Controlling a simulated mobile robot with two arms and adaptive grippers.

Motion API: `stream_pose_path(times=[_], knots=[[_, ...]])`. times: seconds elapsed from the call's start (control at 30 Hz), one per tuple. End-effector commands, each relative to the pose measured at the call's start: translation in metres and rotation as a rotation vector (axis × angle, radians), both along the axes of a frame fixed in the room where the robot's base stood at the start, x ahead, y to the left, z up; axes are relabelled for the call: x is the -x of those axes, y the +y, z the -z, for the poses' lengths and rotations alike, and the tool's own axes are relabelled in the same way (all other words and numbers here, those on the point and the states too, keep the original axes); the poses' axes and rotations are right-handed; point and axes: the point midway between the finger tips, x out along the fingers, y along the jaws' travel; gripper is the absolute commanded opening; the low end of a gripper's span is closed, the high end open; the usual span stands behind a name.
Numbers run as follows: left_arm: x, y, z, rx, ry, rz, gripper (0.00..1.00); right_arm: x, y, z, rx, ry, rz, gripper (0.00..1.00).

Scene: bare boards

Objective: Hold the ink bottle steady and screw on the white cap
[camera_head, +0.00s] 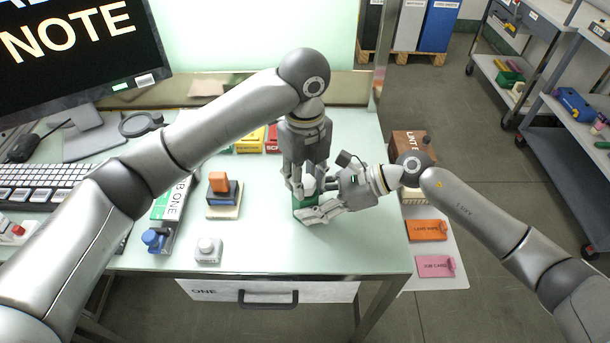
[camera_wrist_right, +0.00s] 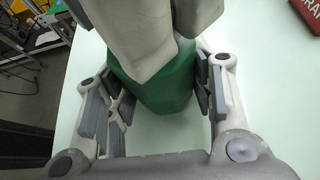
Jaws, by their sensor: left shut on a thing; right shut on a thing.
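The green ink bottle (camera_head: 298,204) stands upright near the table's right side, partly hidden by both grippers. It also shows in the right wrist view (camera_wrist_right: 155,88), between my right fingers. My right gripper (camera_head: 312,207) comes in from the right and is shut on the bottle low on its body. My left gripper (camera_head: 304,188) reaches down from above and is shut on the white cap (camera_head: 308,182) over the bottle's top. Only a pale bit of the cap shows between the left fingers. Whether the cap touches the bottle's neck is hidden; in the wrist view the left fingers cover the top.
An orange-topped block (camera_head: 219,184), a grey block with a white knob (camera_head: 208,248) and a blue-knobbed device (camera_head: 154,240) stand to the left. Orange (camera_head: 428,230) and pink (camera_head: 436,266) cards lie at the right. The table in front of the bottle is clear.

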Motion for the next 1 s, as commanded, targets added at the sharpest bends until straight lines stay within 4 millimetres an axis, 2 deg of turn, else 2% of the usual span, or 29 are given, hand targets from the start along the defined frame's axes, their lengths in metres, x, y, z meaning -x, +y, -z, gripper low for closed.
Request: stream_pose_path(times=[0.07,0.1,0.23,0.57,1.0], knots=[[0.0,0.0,0.0,0.001,0.0,-0.001,0.07,0.0,0.0,0.001,0.001,0.001,0.0,0.21],[0.0,0.0,0.0,0.001,0.0,-0.001,0.39,0.0,0.0,0.001,0.001,0.001,0.0,0.21],[0.0,0.0,0.0,0.001,0.001,-0.002,0.55,0.0,0.0,0.001,0.001,0.001,0.0,0.21],[0.0,0.0,-0.003,0.001,-0.001,-0.003,0.55,0.0,0.0,0.0,0.001,0.001,0.0,0.21],[-0.001,0.0,-0.052,0.0,-0.003,-0.004,0.55,0.0,0.0,0.001,0.001,0.001,0.0,0.21]])
